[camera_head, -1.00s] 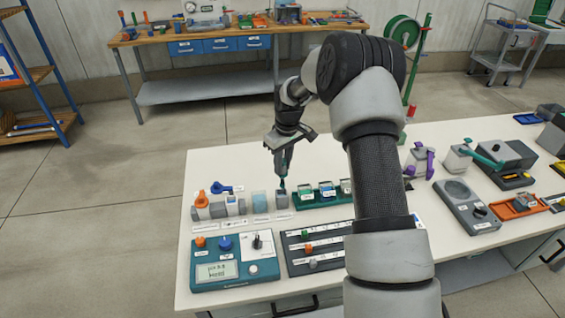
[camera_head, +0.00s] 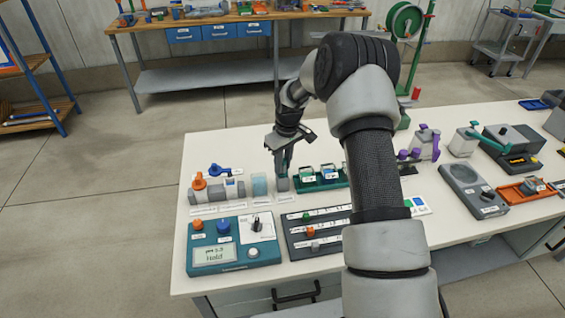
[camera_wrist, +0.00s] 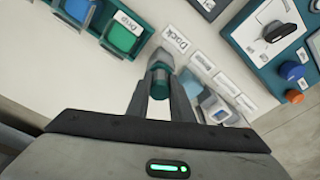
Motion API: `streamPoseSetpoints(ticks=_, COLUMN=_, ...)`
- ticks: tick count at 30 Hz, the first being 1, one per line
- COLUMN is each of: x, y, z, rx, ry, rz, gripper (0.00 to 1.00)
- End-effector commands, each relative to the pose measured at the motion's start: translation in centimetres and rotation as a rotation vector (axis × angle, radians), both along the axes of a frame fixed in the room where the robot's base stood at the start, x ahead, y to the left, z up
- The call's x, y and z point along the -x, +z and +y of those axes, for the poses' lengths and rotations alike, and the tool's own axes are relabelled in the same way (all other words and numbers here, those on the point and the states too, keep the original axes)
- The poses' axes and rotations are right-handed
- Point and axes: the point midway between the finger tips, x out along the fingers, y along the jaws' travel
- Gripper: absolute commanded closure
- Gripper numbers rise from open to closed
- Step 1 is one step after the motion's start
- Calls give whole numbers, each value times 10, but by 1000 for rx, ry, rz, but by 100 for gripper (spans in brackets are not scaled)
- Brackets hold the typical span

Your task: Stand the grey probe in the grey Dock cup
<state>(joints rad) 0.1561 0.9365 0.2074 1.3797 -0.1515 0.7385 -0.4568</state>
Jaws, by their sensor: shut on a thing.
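My gripper (camera_head: 281,172) is shut on the probe and points down over the near row of the bench. The grey Dock cup (camera_head: 282,185) is directly below the fingers, at the right end of a row of small holders. In the wrist view its grey edge (camera_wrist: 160,56) shows just beyond the probe, beside the "Dock" label (camera_wrist: 176,39). The probe's lower end is hidden, so I cannot tell how far it is in the cup.
A pale blue beaker (camera_head: 260,184) stands just left of the cup. A teal meter (camera_head: 233,244) and a dark slider panel (camera_head: 318,231) lie in front.

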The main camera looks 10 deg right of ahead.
Motion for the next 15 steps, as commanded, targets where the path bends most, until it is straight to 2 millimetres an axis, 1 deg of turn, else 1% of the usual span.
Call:
streamPoseSetpoints(ticks=9, x=0, y=-2, z=0, rx=0, ry=0, rz=-1, gripper=100)
streamPoseSetpoints(ticks=10, x=0, y=-2, z=0, rx=0, ry=0, rz=-1, gripper=77)
streamPoseSetpoints(ticks=13, x=0, y=-2, z=0, rx=0, ry=0, rz=-1, gripper=60)
streamPoseSetpoints(ticks=15, x=0, y=-2, z=0, rx=0, ry=0, rz=-1, gripper=58)
